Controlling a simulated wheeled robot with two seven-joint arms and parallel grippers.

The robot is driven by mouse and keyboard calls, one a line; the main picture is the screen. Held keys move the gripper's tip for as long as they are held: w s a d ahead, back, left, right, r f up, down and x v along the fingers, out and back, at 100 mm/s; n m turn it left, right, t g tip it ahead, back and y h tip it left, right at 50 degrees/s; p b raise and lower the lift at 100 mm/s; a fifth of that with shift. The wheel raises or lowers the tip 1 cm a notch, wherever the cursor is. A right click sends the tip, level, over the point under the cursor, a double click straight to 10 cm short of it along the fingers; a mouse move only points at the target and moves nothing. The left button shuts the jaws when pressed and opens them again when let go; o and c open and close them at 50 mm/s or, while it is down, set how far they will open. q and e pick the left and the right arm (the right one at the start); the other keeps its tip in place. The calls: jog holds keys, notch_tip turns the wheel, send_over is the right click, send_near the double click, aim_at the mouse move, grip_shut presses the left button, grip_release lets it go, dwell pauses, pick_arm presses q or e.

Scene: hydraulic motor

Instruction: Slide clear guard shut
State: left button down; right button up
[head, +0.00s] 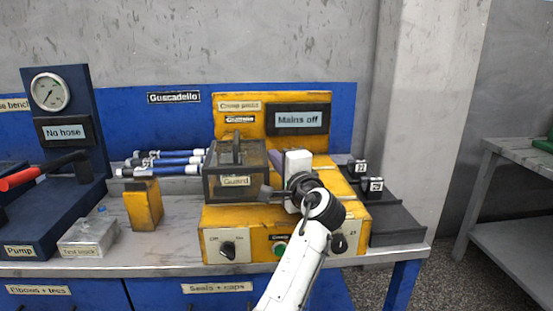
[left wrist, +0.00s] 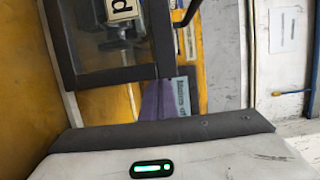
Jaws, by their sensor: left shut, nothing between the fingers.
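The clear guard (head: 222,186) is a see-through box with a dark frame, a handle on top and a "Guard" label. My right gripper is not in view.
A "Mains off" sign (head: 297,120) stands on the yellow back panel. Blue-and-white hoses (head: 165,163) lie behind left, with a yellow block (head: 143,205) and test block (head: 88,236) on the bench. Dark blocks numbered 22 and 21 (head: 375,187) stand right. A selector knob (head: 228,249) is on the front.

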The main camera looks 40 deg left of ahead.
pick_arm(q)
jog(key=w+d, duration=0.2)
jog(key=d, duration=0.1)
jog(key=shift+d+f, duration=0.1)
jog(key=shift+d, duration=0.2)
jog(key=v, duration=0.9)
jog(key=shift+s, duration=0.15)
